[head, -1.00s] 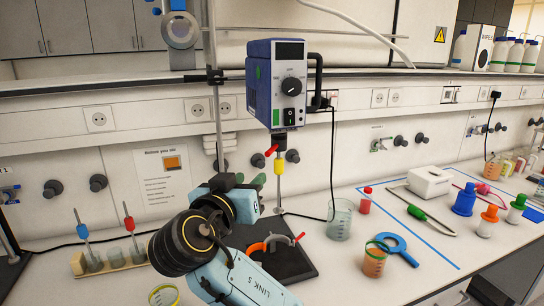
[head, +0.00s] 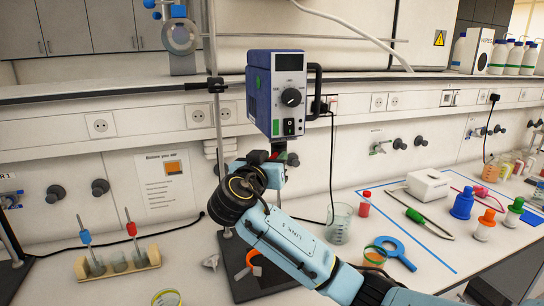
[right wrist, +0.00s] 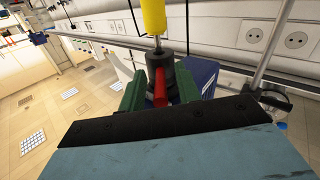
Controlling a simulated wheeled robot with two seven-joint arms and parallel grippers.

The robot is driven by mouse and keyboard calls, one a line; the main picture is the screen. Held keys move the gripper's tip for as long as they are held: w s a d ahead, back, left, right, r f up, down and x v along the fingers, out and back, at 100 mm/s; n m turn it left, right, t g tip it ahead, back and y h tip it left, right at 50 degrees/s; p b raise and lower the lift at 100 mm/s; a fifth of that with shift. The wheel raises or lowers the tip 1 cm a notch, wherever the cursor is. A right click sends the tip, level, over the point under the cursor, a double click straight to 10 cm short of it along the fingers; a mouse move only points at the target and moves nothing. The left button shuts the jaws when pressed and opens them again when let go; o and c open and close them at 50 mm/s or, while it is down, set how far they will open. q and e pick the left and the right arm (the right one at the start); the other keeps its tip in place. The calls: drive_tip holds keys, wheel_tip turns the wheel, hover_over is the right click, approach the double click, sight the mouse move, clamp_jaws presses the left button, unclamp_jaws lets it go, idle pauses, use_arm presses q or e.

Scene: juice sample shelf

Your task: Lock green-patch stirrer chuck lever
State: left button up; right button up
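The blue stirrer (head: 262,92) hangs on a rod above the bench, with a green patch (head: 276,127) low on its front. Its red chuck lever (head: 276,155) barely shows below it, mostly covered by my right arm. In the right wrist view the red lever (right wrist: 160,88) points toward the camera from the dark chuck (right wrist: 153,63), beside a yellow sleeve (right wrist: 153,17). My right gripper (right wrist: 158,85) has its green fingers apart, one on each side of the lever and chuck. Contact cannot be told. My left gripper is not in view.
Below the stirrer is a dark base plate (head: 236,262) with an orange clamp (head: 254,264). A beaker (head: 338,224), a red-capped vial (head: 365,203) and a blue ring (head: 398,255) stand or lie to the right. A wooden rack (head: 118,266) is at left.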

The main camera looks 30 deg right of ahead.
clamp_jaws()
